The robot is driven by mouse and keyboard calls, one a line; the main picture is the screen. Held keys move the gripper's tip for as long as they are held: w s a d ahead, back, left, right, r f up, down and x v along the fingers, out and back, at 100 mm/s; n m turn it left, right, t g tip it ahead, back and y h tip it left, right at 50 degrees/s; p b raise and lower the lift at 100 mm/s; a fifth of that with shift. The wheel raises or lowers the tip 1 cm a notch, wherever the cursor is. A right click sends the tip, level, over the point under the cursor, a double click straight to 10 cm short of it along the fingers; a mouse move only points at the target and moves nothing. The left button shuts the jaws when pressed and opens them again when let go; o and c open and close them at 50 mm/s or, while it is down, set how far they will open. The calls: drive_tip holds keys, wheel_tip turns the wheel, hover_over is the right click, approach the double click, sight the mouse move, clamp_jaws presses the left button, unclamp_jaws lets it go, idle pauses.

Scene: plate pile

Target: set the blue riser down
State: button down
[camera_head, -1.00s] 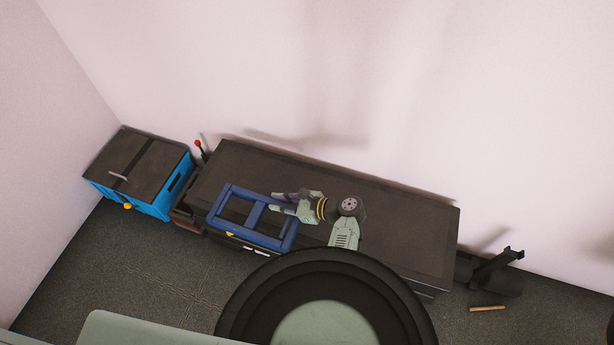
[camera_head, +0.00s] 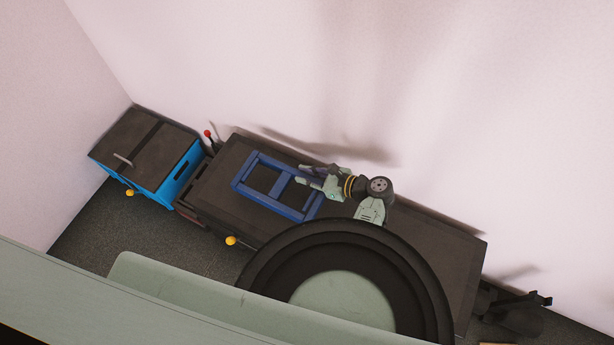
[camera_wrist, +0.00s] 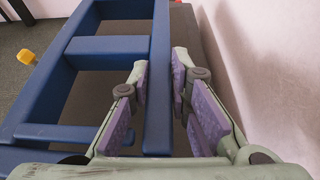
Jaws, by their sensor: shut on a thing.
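The blue riser (camera_head: 270,203) is a rectangular frame with a crossbar, seen over the dark bench top (camera_head: 425,235) in the head view. My gripper (camera_head: 302,174) reaches it from the right, at its far long side. In the wrist view the riser (camera_wrist: 108,48) fills the left half, and my gripper's purple-padded fingers (camera_wrist: 160,85) stand on either side of one blue rail. The gripper is shut on that rail. I cannot tell whether the riser touches the bench top or is held just above it.
A bright blue box (camera_head: 178,182) with a dark lid stands left of the bench. A red-tipped lever (camera_head: 208,134) rises at the bench's far left corner. A yellow knob (camera_head: 231,241) is at the front edge. The wall runs close behind. The right bench top is clear.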

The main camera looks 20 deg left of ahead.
drive_tip(key=shift+s+f+b, duration=0.1)
drive_tip(key=shift+f+b, duration=1.35)
drive_tip(key=shift+f, duration=0.25)
drive_tip(key=shift+f, duration=0.1)
drive_tip(key=c, duration=1.5)
unclamp_jaws()
drive_tip(key=shift+d+r, duration=0.2)
drive_tip(key=shift+d, duration=0.05)
drive_tip(key=v, duration=1.1)
drive_tip(key=shift+s+d+r+b, duration=0.15)
drive_tip(key=shift+d+b, duration=0.05)
drive_tip(key=shift+b, duration=0.2)
